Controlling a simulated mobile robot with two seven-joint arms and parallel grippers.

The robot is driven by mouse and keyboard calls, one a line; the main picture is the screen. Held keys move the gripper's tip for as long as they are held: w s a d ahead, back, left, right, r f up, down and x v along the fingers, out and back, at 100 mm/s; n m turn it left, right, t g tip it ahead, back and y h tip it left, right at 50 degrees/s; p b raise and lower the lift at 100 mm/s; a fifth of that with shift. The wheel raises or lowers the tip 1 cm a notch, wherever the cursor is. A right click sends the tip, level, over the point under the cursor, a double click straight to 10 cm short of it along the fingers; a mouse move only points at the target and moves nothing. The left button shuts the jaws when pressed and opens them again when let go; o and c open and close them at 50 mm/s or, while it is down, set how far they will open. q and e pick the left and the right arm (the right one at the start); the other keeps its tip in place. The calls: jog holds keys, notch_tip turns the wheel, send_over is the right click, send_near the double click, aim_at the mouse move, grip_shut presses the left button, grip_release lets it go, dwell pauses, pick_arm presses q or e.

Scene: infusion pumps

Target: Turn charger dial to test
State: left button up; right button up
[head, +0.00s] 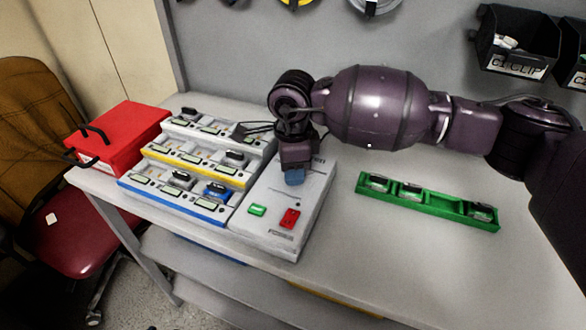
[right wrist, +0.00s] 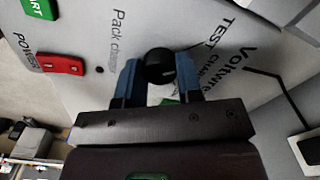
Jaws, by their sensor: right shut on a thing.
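The charger unit (head: 312,213) is a pale grey box on the bench, with a green button (head: 257,210) and a red switch (head: 290,218). Its dial (right wrist: 160,64) is a round black knob in the right wrist view, with the printed word TEST (right wrist: 212,38) up and right of it. My right gripper (head: 294,178) is over the unit's upper part, its blue fingers on either side of the dial and shut on it. It hides the dial in the head view. I cannot tell which mark the dial points at. My left gripper is not in view.
Left of the charger stands a stepped rack (head: 175,195) of several battery bays. A green tray (head: 436,206) with black packs lies to the right. Black bins (head: 515,45) hang at upper right. The bench front right is clear.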

jog(key=shift+n, duration=0.5)
jog(key=o, duration=0.9)
jog(key=shift+r, duration=5.45)
